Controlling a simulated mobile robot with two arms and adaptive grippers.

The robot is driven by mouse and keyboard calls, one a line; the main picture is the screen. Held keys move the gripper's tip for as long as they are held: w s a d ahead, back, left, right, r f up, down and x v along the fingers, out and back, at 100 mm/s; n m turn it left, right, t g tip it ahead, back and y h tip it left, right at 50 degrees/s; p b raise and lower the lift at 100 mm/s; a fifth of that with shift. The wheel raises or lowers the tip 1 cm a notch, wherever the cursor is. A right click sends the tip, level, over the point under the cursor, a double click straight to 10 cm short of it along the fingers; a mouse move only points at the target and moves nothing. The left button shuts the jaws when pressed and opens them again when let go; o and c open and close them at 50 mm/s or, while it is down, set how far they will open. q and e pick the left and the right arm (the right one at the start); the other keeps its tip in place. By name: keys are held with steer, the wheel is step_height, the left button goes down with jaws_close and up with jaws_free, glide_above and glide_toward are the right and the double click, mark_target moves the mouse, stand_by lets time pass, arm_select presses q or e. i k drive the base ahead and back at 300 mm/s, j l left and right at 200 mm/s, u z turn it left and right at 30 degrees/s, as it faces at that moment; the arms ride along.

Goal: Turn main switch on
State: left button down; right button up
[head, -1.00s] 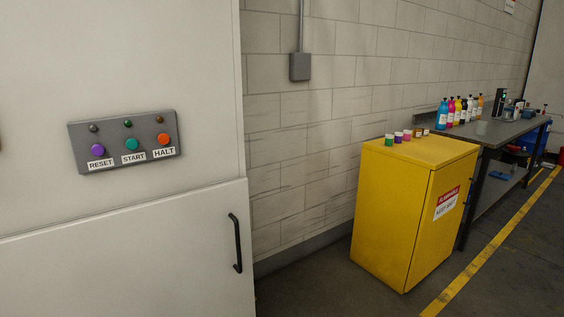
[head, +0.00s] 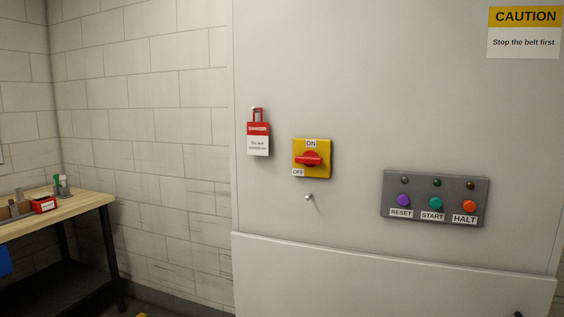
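The main switch (head: 310,158) is a red rotary handle on a yellow square plate, mounted on the pale cabinet front (head: 350,90). An ON label (head: 311,144) is at its top and an OFF label (head: 298,172) at its lower left. The red handle lies roughly horizontal, pointing sideways. A red and white danger tag (head: 258,138) hangs from a peg to the left of the switch, apart from it. A small bare metal peg (head: 308,197) sticks out below the switch. Neither of my grippers is in view.
A grey panel (head: 435,222) with RESET, START and HALT buttons is right of the switch. A yellow and white caution sign (head: 524,42) is at upper right. A wooden workbench (head: 85,203) with a red box (head: 43,205) stands at left by the brick wall.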

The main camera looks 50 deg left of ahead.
mark_target(310, 159)
steer(key=u, duration=1.35)
